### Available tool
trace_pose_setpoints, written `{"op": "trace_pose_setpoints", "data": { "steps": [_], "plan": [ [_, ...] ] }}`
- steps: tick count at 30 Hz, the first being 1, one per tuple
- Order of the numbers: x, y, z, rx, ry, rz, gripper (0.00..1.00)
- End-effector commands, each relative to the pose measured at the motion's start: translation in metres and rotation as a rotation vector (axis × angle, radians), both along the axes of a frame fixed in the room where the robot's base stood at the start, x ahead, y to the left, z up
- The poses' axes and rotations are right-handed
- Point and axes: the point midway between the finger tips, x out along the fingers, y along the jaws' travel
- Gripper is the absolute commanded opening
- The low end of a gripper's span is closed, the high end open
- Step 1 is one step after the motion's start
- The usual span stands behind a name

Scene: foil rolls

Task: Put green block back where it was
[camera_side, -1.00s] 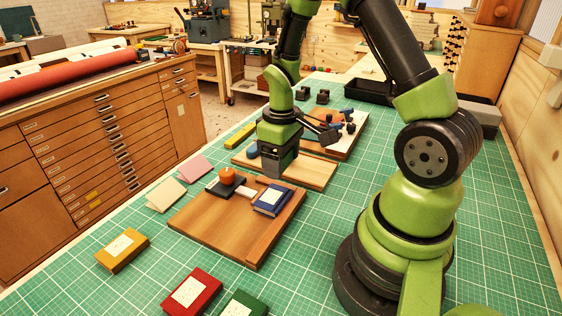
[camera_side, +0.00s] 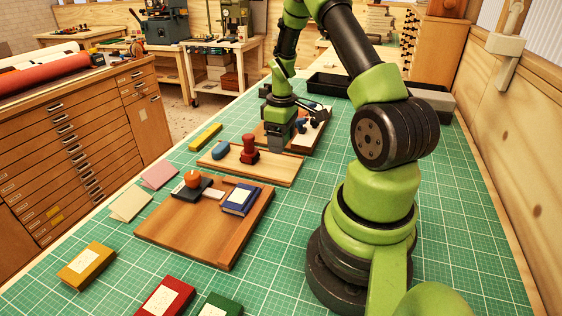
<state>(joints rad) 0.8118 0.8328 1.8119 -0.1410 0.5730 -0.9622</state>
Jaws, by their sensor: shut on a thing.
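A green block (camera_side: 221,307) with a pale label lies on the green mat at the bottom edge, partly cut off by the frame. My gripper (camera_side: 277,146) is far from it, low at the near left edge of the far wooden board (camera_side: 262,139). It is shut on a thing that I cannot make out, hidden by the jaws. A red block (camera_side: 165,298) and a yellow block (camera_side: 87,265), both labelled, lie left of the green one. A blue block (camera_side: 240,198) lies on the near wooden board (camera_side: 190,240).
A dark pad with an orange round thing (camera_side: 193,179) is on the near board. The middle board (camera_side: 285,171) bears a red knobbed piece (camera_side: 249,150) and a blue piece (camera_side: 220,150). Cards (camera_side: 131,204) lie left. The mat right of the near board is clear.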

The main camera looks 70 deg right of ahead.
Motion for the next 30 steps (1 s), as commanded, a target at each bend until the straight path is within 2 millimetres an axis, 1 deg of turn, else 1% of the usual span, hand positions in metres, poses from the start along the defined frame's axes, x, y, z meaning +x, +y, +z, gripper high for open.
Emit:
{"op": "trace_pose_setpoints", "data": {
  "steps": [1, 5, 12, 15, 22, 26, 27, 28, 30],
  "plan": [
    [0.000, 0.001, -0.009, 0.003, 0.003, 0.001, 0.49],
    [0.000, 0.000, -0.021, 0.000, 0.000, 0.001, 0.49],
    [0.000, 0.001, -0.056, 0.001, 0.001, 0.001, 0.49],
    [0.001, 0.001, -0.062, -0.001, -0.001, 0.000, 0.49],
    [0.001, 0.000, -0.062, -0.002, -0.002, 0.000, 0.49],
    [0.001, 0.000, -0.065, -0.002, -0.001, 0.000, 0.49],
    [0.001, 0.000, -0.065, -0.002, -0.002, 0.000, 0.77],
    [0.001, 0.000, -0.065, -0.002, -0.002, 0.000, 0.78],
    [0.001, 0.000, -0.065, -0.002, -0.002, 0.000, 0.78]
  ]
}}
